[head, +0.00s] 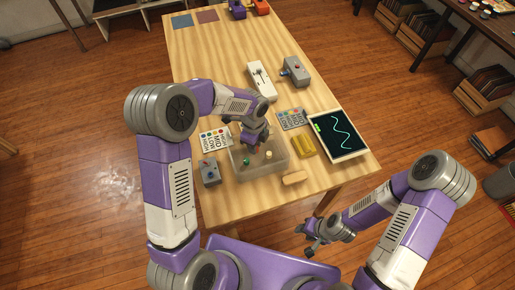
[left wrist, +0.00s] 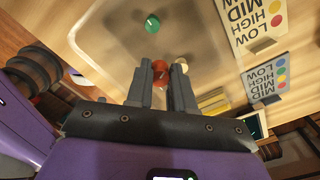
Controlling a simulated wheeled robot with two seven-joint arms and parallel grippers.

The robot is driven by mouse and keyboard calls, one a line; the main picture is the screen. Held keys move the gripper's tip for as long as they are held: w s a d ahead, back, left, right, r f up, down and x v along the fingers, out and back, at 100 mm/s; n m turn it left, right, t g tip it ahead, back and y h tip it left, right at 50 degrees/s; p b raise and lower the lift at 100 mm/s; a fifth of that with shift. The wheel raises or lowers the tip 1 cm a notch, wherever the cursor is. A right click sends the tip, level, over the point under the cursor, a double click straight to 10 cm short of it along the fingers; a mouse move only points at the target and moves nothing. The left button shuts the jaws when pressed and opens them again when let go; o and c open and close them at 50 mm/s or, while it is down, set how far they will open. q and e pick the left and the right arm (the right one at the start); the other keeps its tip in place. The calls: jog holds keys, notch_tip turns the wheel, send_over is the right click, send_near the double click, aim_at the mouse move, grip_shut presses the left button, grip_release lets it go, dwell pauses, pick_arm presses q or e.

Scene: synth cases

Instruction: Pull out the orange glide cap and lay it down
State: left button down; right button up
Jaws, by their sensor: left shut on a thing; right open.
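An orange-red cap (left wrist: 160,73) sits between the fingertips of my left gripper (left wrist: 166,80) in the left wrist view. The left gripper is shut on it. In the head view my left gripper (head: 249,142) points down over the back of a pale, see-through tray (head: 276,172), and the cap is hidden there. I cannot tell whether the cap still touches its seat. A green cap (head: 246,155) and a cream cap (head: 268,155) stand in the tray. They also show in the left wrist view, green (left wrist: 152,22) and cream (left wrist: 182,66). My right gripper (head: 312,243) is open and empty, off the table's front edge.
White (head: 261,82) and grey (head: 295,71) devices lie behind. The table's middle-left is clear.

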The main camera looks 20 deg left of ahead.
aim_at(258, 159)
pick_arm(q)
jog(key=f+m, duration=0.1)
jog(key=w+f+m, duration=0.1)
jog(key=m, duration=0.1)
jog(key=f+m+b, duration=0.1)
jog(key=m, duration=0.1)
jog(key=shift+w+d, duration=0.25)
jog(key=shift+d, duration=0.1)
notch_tip(258, 159, down, 6)
jog(key=b, duration=0.5)
jog(key=shift+r, duration=0.1)
jog(key=c, duration=0.9)
grip_release()
notch_tip(258, 159, up, 8)
jog(key=p, duration=0.2)
jog(key=shift+f, duration=0.2)
